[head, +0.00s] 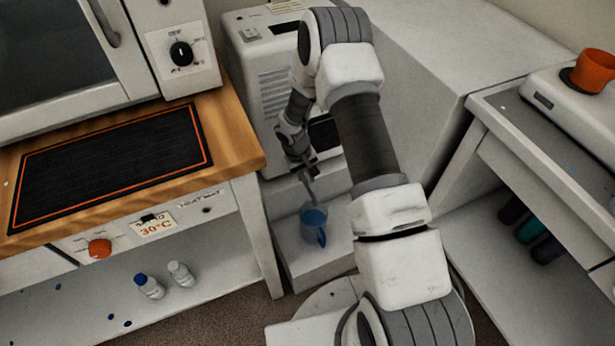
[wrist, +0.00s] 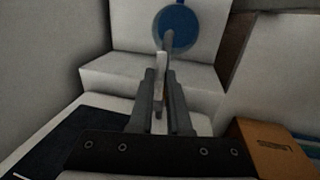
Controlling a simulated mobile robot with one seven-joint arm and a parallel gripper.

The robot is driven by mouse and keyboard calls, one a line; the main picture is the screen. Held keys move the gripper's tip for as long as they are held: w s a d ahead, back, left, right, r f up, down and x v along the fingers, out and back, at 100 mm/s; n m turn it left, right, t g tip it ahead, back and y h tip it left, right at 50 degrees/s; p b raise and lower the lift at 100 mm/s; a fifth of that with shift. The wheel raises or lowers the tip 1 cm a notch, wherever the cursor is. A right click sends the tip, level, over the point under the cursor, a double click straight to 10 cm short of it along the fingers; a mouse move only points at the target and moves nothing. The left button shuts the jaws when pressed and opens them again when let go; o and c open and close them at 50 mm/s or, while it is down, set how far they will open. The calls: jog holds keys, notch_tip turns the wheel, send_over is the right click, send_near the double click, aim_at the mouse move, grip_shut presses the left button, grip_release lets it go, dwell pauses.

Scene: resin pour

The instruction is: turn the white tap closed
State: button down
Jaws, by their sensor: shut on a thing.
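My gripper (head: 304,168) is in front of the white machine, above a blue jug (head: 314,226). In the wrist view its two grey fingers (wrist: 161,82) are shut on a narrow pale piece, which looks like the lever of the white tap (wrist: 162,65). A grey spout-like part runs from there towards the jug (wrist: 177,28), whose round blue opening shows beyond the fingertips. The jug stands on a low white step. My gripper and arm hide much of the tap in the head view, so I cannot tell how far it is turned.
A wooden bench with a black orange-edged mat (head: 112,160) is on the left, with small bottles (head: 149,287) on the shelf below. The white machine (head: 262,68) stands behind the tap. An orange cup (head: 592,68) stands on equipment at right.

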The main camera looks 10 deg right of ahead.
jog(key=shift+a, duration=0.15)
dwell(0.8)
jog(key=a+m+b, duration=0.1)
jog(key=m, duration=0.3)
jog(key=w+a+m+g+b, duration=0.1)
jog(key=m, duration=0.3)
jog(key=w+a+m+g+b, duration=0.1)
jog(key=a+m+b, duration=0.1)
jog(key=m, duration=0.1)
jog(key=shift+a+m+y, duration=0.1)
jog(key=shift+m+y, duration=0.3)
jog(key=shift+w, duration=0.1)
dwell(0.4)
jog(key=c, duration=0.9)
grip_release()
jog(key=shift+o, duration=0.2)
